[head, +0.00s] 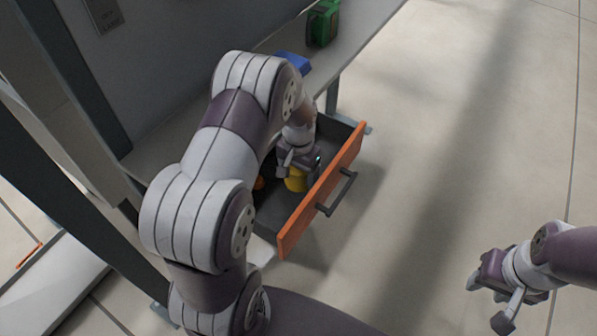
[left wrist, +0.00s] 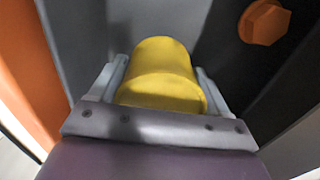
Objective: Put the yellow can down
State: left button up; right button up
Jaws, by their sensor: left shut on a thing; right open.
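The yellow can (head: 296,181) is inside the open drawer, close behind its orange front. My left gripper (head: 297,168) reaches down into the drawer and is shut on the can. In the left wrist view the yellow can (left wrist: 162,75) sits between the two grey fingers (left wrist: 161,95). I cannot tell whether its base touches the drawer floor. My right gripper (head: 487,297) is open and empty above the floor at the lower right.
The drawer's orange front (head: 322,190) has a dark handle (head: 337,193). An orange hexagonal thing (left wrist: 264,22) lies in the drawer beside the can. A green object (head: 322,24) and a blue object (head: 293,62) are on the grey surface above. The floor to the right is clear.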

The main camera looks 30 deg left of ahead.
pick_arm(q)
jog(key=shift+f, duration=0.1)
jog(key=o, duration=1)
jog(key=shift+o, duration=0.2)
notch_tip(320, 180, up, 12)
jog(key=shift+f+p, duration=0.2)
jog(key=shift+p, duration=0.65)
jog(key=shift+d+r, duration=0.1)
jog(key=shift+r, duration=0.2)
jog(key=s+d+r, duration=0.1)
jog(key=s+d, duration=0.3)
jog(key=s, duration=0.2)
jog(key=s+d+t, duration=0.1)
jog(key=s+d, duration=0.3)
jog(key=s, duration=0.3)
jog(key=shift+s+r+n, duration=0.25)
jog(key=shift+r+n, duration=0.15)
